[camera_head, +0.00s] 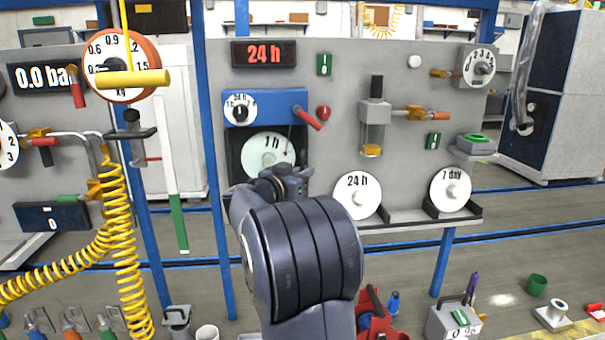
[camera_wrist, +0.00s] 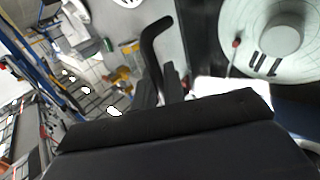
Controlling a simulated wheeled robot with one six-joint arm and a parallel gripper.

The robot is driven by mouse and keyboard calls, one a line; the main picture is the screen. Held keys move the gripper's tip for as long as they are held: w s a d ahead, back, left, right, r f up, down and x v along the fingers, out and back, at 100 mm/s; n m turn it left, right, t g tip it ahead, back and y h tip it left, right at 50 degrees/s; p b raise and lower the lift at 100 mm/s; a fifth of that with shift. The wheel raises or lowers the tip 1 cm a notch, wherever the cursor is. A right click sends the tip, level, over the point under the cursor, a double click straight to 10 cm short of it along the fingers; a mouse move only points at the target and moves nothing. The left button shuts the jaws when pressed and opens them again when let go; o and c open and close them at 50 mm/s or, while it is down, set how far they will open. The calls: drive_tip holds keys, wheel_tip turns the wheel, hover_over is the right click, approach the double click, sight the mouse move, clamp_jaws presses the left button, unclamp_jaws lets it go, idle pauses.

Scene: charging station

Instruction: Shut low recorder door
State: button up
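The low recorder is a box with a blue top panel (camera_head: 265,105), a selector dial and a red lever. Below it a white 1 h chart disc (camera_head: 262,147) sits uncovered in a dark housing; the disc also shows large in the wrist view (camera_wrist: 245,55). I cannot clearly make out the door leaf; my arm hides the lower part of the recorder. My gripper (camera_head: 278,180) is in front of the housing's lower edge. In the wrist view, my fingers (camera_wrist: 163,88) are close together beside a bent black bar (camera_wrist: 152,50), left of the disc. Whether they grip it is unclear.
White discs marked 24 h (camera_head: 357,195) and 7 day (camera_head: 450,190) stand on a ledge to the right. A glass filter bowl (camera_head: 373,130) hangs on the panel. A yellow coiled hose (camera_head: 122,240) hangs at left. Tools and cups stand at the front.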

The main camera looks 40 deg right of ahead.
drive_tip(key=shift+d, duration=0.1)
clamp_jaws()
drive_tip(key=shift+w+d+r+n+t+p, duration=0.25)
drive_tip(key=shift+w+d+n+t+p, duration=0.25)
drive_tip(key=shift+p, duration=0.5)
drive_tip(key=shift+w+d+f+n+t+y+p, duration=0.15)
drive_tip(key=shift+w+d+n+t+y+p, duration=0.35)
drive_tip(key=shift+t, duration=0.3)
drive_tip(key=shift+w, duration=0.1)
drive_tip(key=o, duration=0.5)
unclamp_jaws()
drive_tip(key=shift+w+d+f, duration=0.1)
drive_tip(key=shift+d, duration=0.05)
drive_tip(key=shift+o, duration=0.2)
drive_tip(key=b+v, duration=0.1)
drive_tip(key=v, duration=1)
